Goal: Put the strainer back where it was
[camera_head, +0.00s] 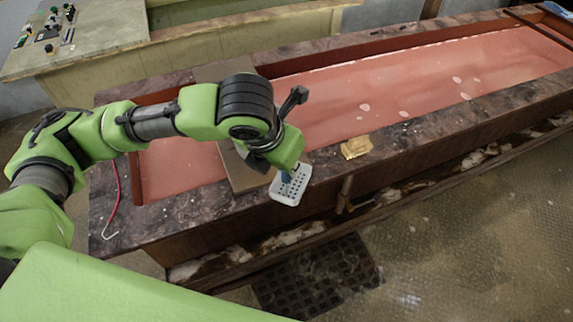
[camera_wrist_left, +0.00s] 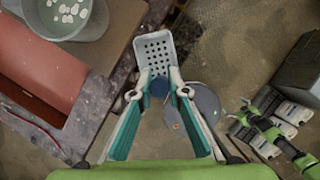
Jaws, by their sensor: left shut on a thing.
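The strainer has a pale, perforated rectangular head (camera_head: 290,186) and a blue handle. My left gripper (camera_head: 285,168) is shut on its blue handle (camera_wrist_left: 159,87). In the left wrist view the head (camera_wrist_left: 155,53) extends beyond the fingertips. The strainer is held at the front edge of the long trough (camera_head: 203,204); I cannot tell whether it touches the edge. The gripper partly hides the handle.
A brown board (camera_head: 245,176) lies across the trough. A grey bucket (camera_wrist_left: 93,25) with white pieces shows in the left wrist view. A yellow sponge-like block (camera_head: 356,147) lies on the front rim. A side table (camera_head: 105,38) stands behind.

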